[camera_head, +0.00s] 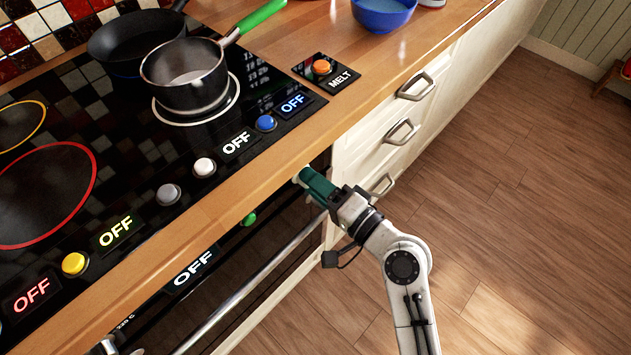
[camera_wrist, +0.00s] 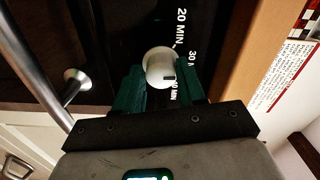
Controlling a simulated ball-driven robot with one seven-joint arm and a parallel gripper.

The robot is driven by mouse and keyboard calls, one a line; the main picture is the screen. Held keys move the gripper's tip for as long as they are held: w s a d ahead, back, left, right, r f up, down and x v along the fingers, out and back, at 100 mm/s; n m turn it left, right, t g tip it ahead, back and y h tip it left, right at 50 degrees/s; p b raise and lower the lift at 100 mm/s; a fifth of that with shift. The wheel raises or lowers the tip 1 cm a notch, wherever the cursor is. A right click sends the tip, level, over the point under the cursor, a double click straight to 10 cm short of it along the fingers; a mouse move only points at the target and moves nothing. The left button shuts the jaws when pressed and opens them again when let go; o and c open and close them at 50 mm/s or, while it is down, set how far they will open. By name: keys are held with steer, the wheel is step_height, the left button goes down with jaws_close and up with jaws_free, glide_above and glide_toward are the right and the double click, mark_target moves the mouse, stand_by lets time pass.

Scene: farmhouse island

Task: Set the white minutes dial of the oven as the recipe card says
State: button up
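The white minutes dial (camera_wrist: 160,62) is on the dark oven front in the wrist view, with a dark mark at its lower right. White labels stand around it: "20 MIN" above right, "30" at the right, and a partly covered "MIN" label below right. My gripper (camera_wrist: 161,84) has its green fingers on either side of the dial, close to its edges; I cannot tell whether they touch it. In the head view my gripper (camera_head: 304,178) is at the right end of the oven front, under the counter edge. A white card with small unreadable text (camera_wrist: 290,72) shows at the right of the wrist view.
The oven's bar handle (camera_head: 255,272) runs below the dial; its post (camera_wrist: 76,80) is left of my fingers. A green knob (camera_head: 249,219) sits further left. White drawers with handles (camera_head: 402,131) are to the right. A pan (camera_head: 186,72) stands on the hob.

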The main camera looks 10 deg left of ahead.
steer(key=o, duration=0.4)
steer(key=shift+c, duration=0.2)
steer(key=b+v, duration=0.1)
steer(key=v, duration=0.9)
steer(key=shift+s+d, duration=0.25)
steer(key=shift+d, duration=0.1)
steer(key=s+d+f+n+g+h+p, duration=0.45)
steer(key=s+d+f+h+p, duration=0.2)
steer(key=s+d, duration=0.2)
steer(key=s+d+g+h+p, duration=0.2)
steer(key=s+d+g+h, duration=0.3)
steer(key=s+d+h, duration=0.3)
steer(key=s+d, duration=0.3)
steer(key=d, duration=0.2)
steer(key=shift+s+d+r+p, duration=0.25)
steer(key=shift+d+r+p, duration=0.15)
